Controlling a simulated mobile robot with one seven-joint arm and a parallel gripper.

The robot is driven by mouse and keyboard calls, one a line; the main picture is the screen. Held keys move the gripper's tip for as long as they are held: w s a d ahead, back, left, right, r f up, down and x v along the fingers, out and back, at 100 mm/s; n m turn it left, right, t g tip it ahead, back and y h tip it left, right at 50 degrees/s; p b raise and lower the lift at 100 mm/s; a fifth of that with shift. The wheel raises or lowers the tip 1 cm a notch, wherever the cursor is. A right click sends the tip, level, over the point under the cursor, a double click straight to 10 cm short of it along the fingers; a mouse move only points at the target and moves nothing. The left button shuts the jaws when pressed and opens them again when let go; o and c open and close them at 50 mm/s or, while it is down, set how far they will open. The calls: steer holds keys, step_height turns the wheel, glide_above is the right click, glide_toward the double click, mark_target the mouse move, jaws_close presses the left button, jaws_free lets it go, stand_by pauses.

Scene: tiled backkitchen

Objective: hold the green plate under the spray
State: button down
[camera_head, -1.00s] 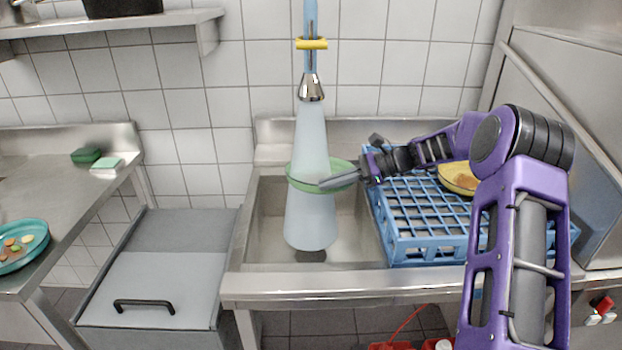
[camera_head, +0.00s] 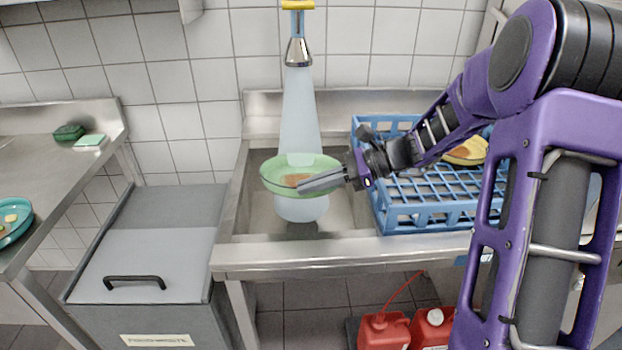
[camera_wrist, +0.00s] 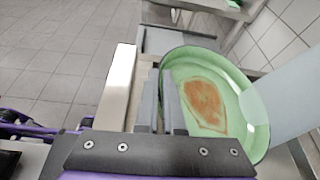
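The green plate (camera_head: 272,177) is held over the sink basin (camera_head: 345,212), with a brown-orange stain on its upper face. The stained face also shows in the wrist view, where the green plate (camera_wrist: 240,100) lies to the right of the fingers. My gripper (camera_head: 322,181) is shut on the plate's right-hand rim. The spray head (camera_head: 298,52) hangs above, and its pale cone of spray (camera_head: 297,115) comes down onto the back part of the plate. Spray also shows below the plate. In the wrist view the spray (camera_wrist: 285,97) crosses the plate's right edge.
A blue dish rack (camera_head: 408,222) stands right of the basin with a yellow plate (camera_head: 466,152) in it. A grey lidded bin (camera_head: 150,250) stands to the left. A teal plate (camera_head: 14,232) and sponges (camera_head: 88,141) lie on the left counter. Red canisters (camera_head: 384,332) are below.

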steer(key=s+b, duration=0.2)
steer(key=s, duration=0.7)
steer(key=shift+b, duration=0.35)
